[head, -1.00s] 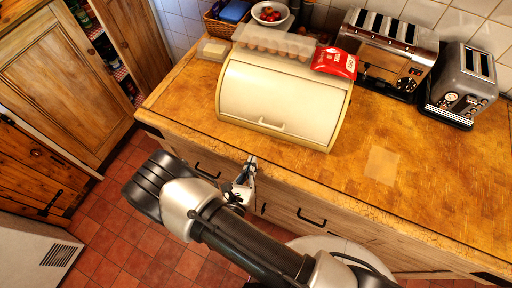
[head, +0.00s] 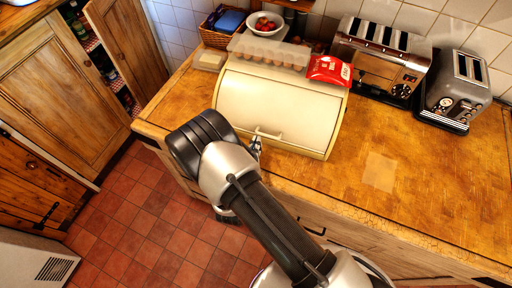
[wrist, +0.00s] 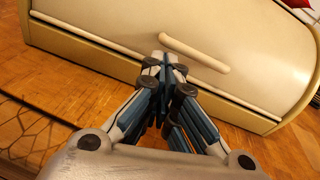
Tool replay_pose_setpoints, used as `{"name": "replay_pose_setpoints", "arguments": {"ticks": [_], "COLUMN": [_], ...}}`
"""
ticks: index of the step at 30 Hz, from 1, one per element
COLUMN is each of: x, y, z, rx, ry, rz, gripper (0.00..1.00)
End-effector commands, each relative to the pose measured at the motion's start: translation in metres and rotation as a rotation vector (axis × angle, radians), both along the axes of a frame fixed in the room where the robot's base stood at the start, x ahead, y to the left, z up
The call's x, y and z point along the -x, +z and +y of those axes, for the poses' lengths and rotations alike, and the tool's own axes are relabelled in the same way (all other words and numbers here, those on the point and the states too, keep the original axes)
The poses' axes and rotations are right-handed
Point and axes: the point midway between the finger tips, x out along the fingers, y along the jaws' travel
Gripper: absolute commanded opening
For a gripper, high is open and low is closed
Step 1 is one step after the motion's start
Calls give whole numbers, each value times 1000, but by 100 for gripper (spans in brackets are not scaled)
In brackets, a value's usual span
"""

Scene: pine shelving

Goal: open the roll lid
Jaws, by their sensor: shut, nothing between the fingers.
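The bread bin's cream roll lid (head: 275,103) is down, closing the front of the bin on the wooden counter. Its pale bar handle (head: 268,135) sits low on the lid's front. The lid (wrist: 195,30) and handle (wrist: 194,52) also show in the wrist view. My gripper (head: 257,143) is by the left end of the handle, mostly hidden behind my arm in the head view. In the wrist view my gripper (wrist: 165,58) is shut and empty, its fingertips close to the handle's left end. I cannot tell whether they touch it.
A chrome toaster (head: 380,58) and a grey toaster (head: 456,92) stand to the right. A butter dish (head: 209,60) is at the left.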

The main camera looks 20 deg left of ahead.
Motion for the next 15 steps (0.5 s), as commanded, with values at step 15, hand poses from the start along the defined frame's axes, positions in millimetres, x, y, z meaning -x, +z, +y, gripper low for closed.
{"name": "replay_pose_setpoints", "arguments": {"ticks": [15], "x": [-10], "y": [47], "z": [0], "rx": [-3], "ry": [-4], "rz": [170], "gripper": [0]}}
